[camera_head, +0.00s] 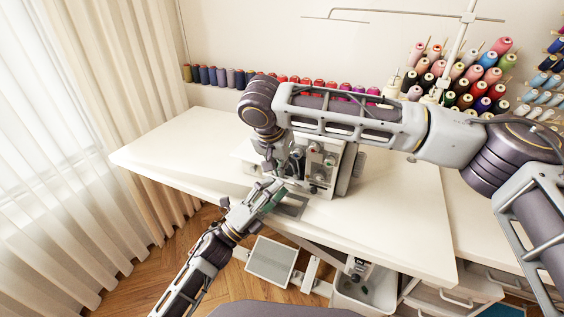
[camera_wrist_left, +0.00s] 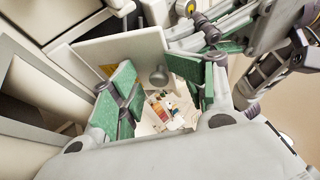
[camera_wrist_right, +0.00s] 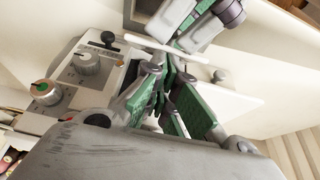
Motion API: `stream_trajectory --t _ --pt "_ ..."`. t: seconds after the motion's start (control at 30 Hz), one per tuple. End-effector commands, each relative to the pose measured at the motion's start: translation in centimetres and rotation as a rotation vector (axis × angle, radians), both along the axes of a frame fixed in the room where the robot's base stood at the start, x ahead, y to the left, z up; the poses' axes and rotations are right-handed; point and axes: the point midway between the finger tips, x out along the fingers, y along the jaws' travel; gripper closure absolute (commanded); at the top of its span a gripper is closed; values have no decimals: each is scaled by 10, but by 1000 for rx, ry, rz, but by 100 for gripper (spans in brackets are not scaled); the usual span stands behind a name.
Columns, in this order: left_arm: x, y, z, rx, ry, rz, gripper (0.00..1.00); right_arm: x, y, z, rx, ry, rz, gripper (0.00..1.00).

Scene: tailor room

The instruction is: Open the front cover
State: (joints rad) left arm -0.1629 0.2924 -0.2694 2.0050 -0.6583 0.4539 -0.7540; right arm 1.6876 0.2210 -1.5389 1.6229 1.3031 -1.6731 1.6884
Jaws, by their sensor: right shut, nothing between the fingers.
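A pale sewing machine (camera_head: 318,165) with dials stands on the white table; my right arm hides its upper part. A flat white panel (camera_wrist_left: 120,52), which looks like the front cover, has a grey round knob and shows in the left wrist view. A white panel (camera_wrist_right: 232,98) also shows behind the fingers in the right wrist view. My left gripper (camera_head: 268,196) is open and empty, low in front of the machine. My right gripper (camera_wrist_right: 172,78) is shut and empty by the machine's front, close to the left one. I cannot tell whether either touches the cover.
The white table (camera_head: 400,220) is mostly clear on both sides of the machine. Rows of thread spools (camera_head: 480,75) stand behind. A pedal (camera_head: 271,260) and a white bin (camera_head: 365,290) are below the table's front edge. Curtains (camera_head: 90,130) hang at the left.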

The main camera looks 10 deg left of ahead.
Motion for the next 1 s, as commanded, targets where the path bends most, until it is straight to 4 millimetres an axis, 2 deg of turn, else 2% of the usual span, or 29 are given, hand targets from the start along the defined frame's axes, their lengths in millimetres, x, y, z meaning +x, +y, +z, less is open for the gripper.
stream_trajectory --t 0.03,0.47,1.0 --pt "3 3 3 -3 -2 8 61 -5 2 -4 -4 13 8 100" --pt "1 8 2 -3 -3 12 61 -3 -1 -2 -4 10 1 100" --pt "-30 31 -19 -2 -1 4 61 0 -1 1 -1 1 -3 100"
